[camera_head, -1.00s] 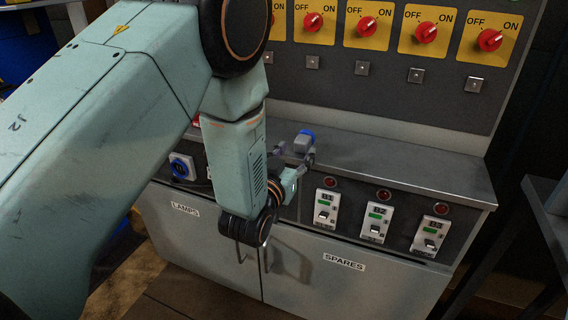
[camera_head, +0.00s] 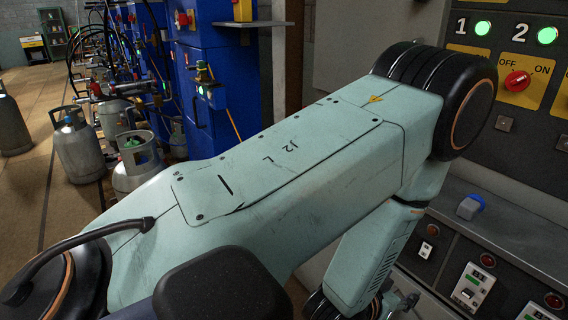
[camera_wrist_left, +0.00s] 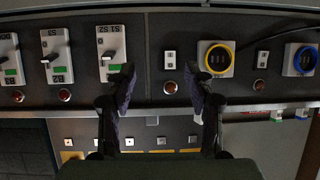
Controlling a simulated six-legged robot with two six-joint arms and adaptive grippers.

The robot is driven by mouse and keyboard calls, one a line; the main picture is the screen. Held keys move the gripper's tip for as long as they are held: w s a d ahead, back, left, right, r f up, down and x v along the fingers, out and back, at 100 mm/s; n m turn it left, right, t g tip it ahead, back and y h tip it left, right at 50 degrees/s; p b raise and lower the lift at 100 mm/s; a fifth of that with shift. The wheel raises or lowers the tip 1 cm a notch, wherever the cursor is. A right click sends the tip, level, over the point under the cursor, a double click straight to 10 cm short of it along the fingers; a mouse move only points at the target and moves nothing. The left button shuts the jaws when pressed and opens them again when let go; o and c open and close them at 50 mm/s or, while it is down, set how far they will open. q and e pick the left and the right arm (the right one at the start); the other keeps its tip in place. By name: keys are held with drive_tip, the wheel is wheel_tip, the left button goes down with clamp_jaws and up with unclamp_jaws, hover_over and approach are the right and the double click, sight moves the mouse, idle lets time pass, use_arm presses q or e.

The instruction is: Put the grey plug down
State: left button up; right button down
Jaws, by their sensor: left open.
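The grey plug (camera_head: 468,208), with a blue end, rests on the grey ledge (camera_head: 510,232) of the panel in the head view. Nothing holds it. My left gripper (camera_wrist_left: 159,82) is open in the left wrist view, with its fingers wide apart and nothing between them. It faces the panel front with its switches and sockets. In the head view the gripper is mostly hidden below my left forearm, low and to the left of the plug, apart from it. I cannot make out the plug for sure in the wrist view. My right gripper is not in view.
The wrist view shows a yellow-ringed socket (camera_wrist_left: 216,60), a blue-ringed socket (camera_wrist_left: 300,60) and several switches. A red rotary switch (camera_head: 517,81) is on the upper panel. Gas cylinders (camera_head: 76,146) and blue cabinets (camera_head: 232,80) stand at the left. The ledge around the plug is clear.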

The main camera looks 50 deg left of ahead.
use_arm(q)
drive_tip(key=s+f+g, duration=0.4)
drive_tip(key=s+f, duration=0.1)
drive_tip(key=s, duration=0.4)
drive_tip(key=s+a+f+g, duration=0.1)
drive_tip(key=s+f+g, duration=0.3)
drive_tip(key=s, duration=0.6)
drive_tip(key=s+f+g, duration=0.4)
drive_tip(key=s+f, duration=0.2)
drive_tip(key=s, duration=0.3)
drive_tip(key=shift+s+a+g, duration=0.15)
drive_tip(key=shift+s+g, duration=0.2)
drive_tip(key=shift+g, duration=0.05)
drive_tip(key=shift+r, duration=0.1)
drive_tip(key=shift+r+p, duration=0.9)
drive_tip(key=shift+w, duration=0.1)
drive_tip(key=shift+c, duration=0.4)
